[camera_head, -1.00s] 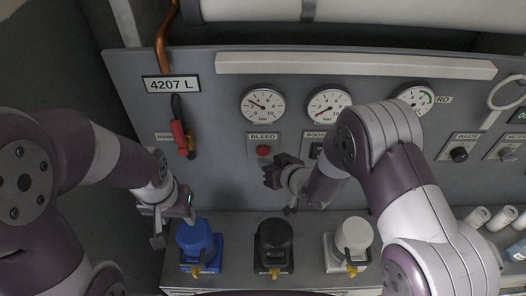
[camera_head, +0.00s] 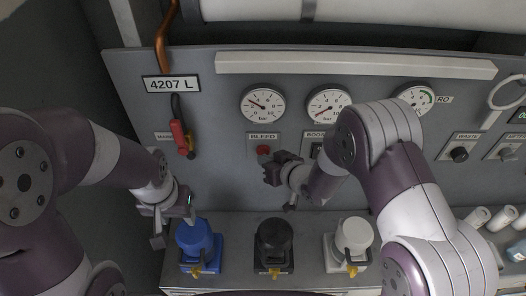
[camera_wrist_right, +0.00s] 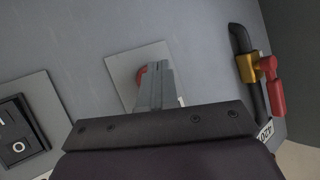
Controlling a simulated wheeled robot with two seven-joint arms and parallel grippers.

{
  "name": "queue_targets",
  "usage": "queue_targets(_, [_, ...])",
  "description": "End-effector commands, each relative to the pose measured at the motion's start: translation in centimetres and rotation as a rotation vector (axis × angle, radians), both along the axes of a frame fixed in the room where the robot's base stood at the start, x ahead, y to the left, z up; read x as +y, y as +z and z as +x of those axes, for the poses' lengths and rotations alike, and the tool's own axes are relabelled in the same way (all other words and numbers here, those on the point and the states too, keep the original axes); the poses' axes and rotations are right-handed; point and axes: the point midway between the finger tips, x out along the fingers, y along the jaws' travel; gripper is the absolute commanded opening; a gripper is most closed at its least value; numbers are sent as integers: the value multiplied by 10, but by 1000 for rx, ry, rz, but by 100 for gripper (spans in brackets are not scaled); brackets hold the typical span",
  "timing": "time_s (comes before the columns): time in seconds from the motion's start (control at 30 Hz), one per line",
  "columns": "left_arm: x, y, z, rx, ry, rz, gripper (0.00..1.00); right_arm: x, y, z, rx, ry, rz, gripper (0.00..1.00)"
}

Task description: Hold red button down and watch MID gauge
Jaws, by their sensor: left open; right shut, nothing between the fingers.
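The red button (camera_head: 263,150) sits on a grey plate labelled BLEED on the panel. It also shows in the right wrist view (camera_wrist_right: 141,75), partly hidden behind my fingers. My right gripper (camera_head: 271,168) is shut and empty, with its fingertips at or just in front of the button. I cannot tell whether they touch it. Three round gauges stand in a row: a left one (camera_head: 263,105), a middle one (camera_head: 328,105) and a right one (camera_head: 414,99) partly covered by my right arm. No MID label is readable. My left gripper (camera_head: 172,226) is open at the left, beside the blue reel.
A blue (camera_head: 199,243), a black (camera_head: 273,245) and a white unit (camera_head: 348,244) stand on the ledge below the panel. A red-handled lever (camera_head: 180,138) is at the panel's left. A BOOST switch (camera_head: 317,150) is right of the button; WASTE (camera_head: 459,154) and METER knobs are further right.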

Motion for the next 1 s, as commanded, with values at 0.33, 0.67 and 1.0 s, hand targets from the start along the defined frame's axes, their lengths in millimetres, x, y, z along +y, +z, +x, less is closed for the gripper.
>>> queue_targets(0.33, [0,0,0,0,0,0,51,0,0,2,0,0,0,0])
queue_targets(0.67, [0,-1,0,0,0,0,51,0,0,6,-1,1,0,0])
queue_targets(1.0, [0,-2,0,0,0,0,51,0,0,11,-2,1,1,0])
